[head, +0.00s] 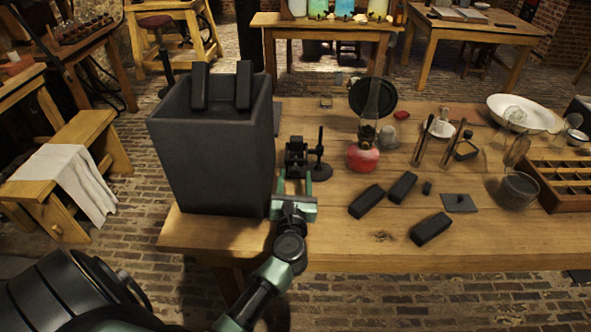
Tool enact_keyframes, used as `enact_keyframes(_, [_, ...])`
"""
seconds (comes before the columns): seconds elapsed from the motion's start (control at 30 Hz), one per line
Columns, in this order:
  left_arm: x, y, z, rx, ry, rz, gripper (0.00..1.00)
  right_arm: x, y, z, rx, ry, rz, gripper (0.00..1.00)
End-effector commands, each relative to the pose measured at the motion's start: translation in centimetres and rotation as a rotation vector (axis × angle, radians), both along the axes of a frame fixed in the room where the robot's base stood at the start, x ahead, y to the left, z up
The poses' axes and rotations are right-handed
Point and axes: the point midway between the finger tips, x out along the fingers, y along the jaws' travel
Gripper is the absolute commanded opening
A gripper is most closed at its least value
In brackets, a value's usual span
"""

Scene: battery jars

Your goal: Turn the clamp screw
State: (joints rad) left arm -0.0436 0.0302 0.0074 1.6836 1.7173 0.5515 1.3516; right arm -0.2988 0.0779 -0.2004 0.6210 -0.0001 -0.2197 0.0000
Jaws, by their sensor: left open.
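A small black clamp-like device (296,155) stands on the wooden table, just right of the large dark box. Its screw is too small and dark to make out clearly. A thin black stand with a round base (319,172) is close on its right. My left gripper (295,182) reaches in from the front, its two green fingers apart on the near side of the black device. Nothing shows between the fingers. I cannot tell whether the fingertips touch the device. My right gripper is not in view.
The tall dark box (210,150), with two black blocks (243,85) on its rim, stands close on the left. A red oil lamp (363,157) stands to the right. Several black blocks (431,229) lie at front right. The table's front middle (340,240) is clear.

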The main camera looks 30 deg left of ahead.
Motion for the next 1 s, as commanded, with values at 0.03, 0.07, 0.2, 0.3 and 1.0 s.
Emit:
enact_keyframes(0.03, [0.8,0.5,0.2,0.003,-0.001,0.001,0.53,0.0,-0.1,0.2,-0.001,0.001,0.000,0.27])
enact_keyframes(0.07, [1.1,0.7,0.2,0.003,-0.001,0.000,0.53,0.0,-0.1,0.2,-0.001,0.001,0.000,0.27])
enact_keyframes(0.2, [2.3,1.4,0.1,0.004,0.000,-0.001,0.53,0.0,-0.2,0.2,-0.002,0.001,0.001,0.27])
enact_keyframes(0.3, [2.7,1.6,0.1,0.004,0.000,-0.001,0.53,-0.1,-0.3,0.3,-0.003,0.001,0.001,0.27])
enact_keyframes(1.0, [2.7,1.6,0.1,0.016,0.009,-0.001,0.00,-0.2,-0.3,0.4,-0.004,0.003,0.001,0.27])
